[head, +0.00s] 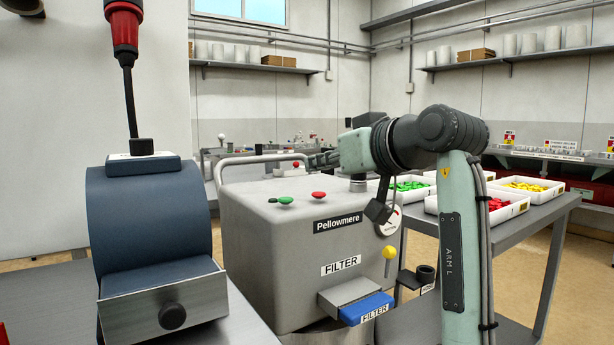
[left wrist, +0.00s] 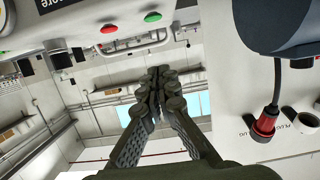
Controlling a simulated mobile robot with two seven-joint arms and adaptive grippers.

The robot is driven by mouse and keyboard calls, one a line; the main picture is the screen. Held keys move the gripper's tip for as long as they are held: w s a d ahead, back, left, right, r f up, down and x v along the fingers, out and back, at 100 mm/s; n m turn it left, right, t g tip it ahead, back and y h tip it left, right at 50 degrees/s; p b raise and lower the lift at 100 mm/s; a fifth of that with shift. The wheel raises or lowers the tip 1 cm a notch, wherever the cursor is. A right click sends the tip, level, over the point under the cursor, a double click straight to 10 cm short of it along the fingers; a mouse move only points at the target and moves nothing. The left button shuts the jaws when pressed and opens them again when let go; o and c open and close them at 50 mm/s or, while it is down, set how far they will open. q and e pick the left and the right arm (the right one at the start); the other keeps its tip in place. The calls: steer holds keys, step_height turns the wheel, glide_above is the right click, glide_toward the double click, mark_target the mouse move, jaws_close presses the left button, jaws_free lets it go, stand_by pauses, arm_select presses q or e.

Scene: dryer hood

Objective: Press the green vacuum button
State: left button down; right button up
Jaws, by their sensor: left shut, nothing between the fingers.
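The green button (head: 286,200) is a small round cap on top of the grey Pellowmere box (head: 255,250). The red button (head: 319,195) sits to its right. In the left wrist view the green button (left wrist: 152,17) is at the top, beyond the fingertips, with the red button (left wrist: 109,28) to its left. My left gripper (head: 318,161) shows dark and small behind the buttons, near the box's far top edge. Its fingers (left wrist: 158,82) are closed together and empty, apart from the green button. My right gripper is not in view.
A blue drum-shaped unit (head: 150,225) with a corded red plug (head: 124,28) stands left of the box. A metal rail (head: 262,158) runs along the box's back. A yellow-knobbed lever (head: 389,253) and a blue filter drawer (head: 367,309) are at the front. White trays (head: 480,215) lie right.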

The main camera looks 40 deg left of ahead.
arm_select(q)
steer(key=p, duration=0.1)
glide_above(286, 200)
steer(key=d, duration=0.2)
steer(key=shift+w+a+f, duration=0.1)
steer(key=shift+a+f, duration=0.15)
steer(key=shift+f, duration=0.75)
step_height(286, 200, down, 3)
steer(key=shift+r, duration=0.1)
steer(key=shift+f, duration=0.7)
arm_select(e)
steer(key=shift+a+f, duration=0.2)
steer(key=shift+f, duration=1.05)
